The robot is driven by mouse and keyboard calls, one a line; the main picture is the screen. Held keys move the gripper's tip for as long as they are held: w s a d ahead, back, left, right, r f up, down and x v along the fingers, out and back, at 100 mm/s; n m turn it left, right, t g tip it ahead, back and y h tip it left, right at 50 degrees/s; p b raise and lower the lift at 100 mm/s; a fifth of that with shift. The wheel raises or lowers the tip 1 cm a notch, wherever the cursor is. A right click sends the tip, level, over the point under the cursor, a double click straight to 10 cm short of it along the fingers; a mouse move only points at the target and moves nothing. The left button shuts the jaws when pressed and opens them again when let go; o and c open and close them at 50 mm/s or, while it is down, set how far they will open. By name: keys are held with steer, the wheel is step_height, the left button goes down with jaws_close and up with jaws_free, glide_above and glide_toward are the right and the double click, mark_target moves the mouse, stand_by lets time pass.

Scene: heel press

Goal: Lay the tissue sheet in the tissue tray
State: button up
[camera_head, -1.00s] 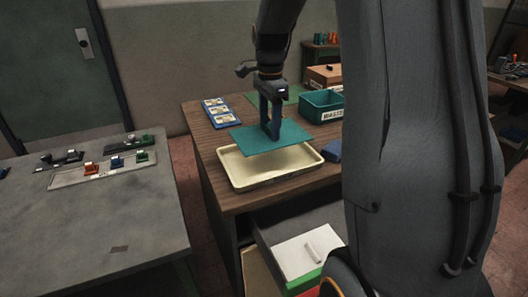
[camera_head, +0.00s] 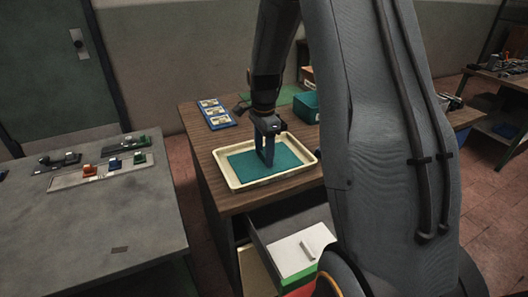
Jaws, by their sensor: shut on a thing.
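The tissue sheet (camera_head: 245,165) is a flat teal rectangle. It lies level inside the cream tissue tray (camera_head: 238,186), within its rim, or very close over its floor; I cannot tell whether it touches all over. The tray stands on the wooden cabinet top. My gripper (camera_head: 266,163) points down into the tray and is shut on the sheet near its middle. The fingertips meet the sheet, and the fingers hide a small part of it.
A blue card holder (camera_head: 217,113) lies behind the tray. A green bin (camera_head: 306,106) stands at the back right, partly hidden by my arm. An open drawer (camera_head: 290,225) juts out below the tray. A grey table (camera_head: 100,225) stands at left.

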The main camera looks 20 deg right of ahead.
mark_target(264, 156)
steer(key=shift+f, duration=0.15)
steer(key=o, duration=1)
step_height(264, 156, up, 11)
steer(key=b, duration=0.3)
steer(key=s+a+f+n, duration=0.3)
steer(key=s+a+n, duration=0.1)
steer(key=s+n, duration=0.2)
steer(key=s+a+f+n, duration=0.3)
steer(key=s+n, duration=0.3)
steer(key=s, duration=0.1)
steer(key=s+a+f+n+t, duration=0.1)
steer(key=s+a+f+n, duration=0.1)
steer(key=s+a+n, duration=0.2)
steer(key=s+n, duration=0.2)
steer(key=s, duration=0.1)
steer(key=shift+a+f, duration=0.3)
steer(key=shift+f, duration=0.1)
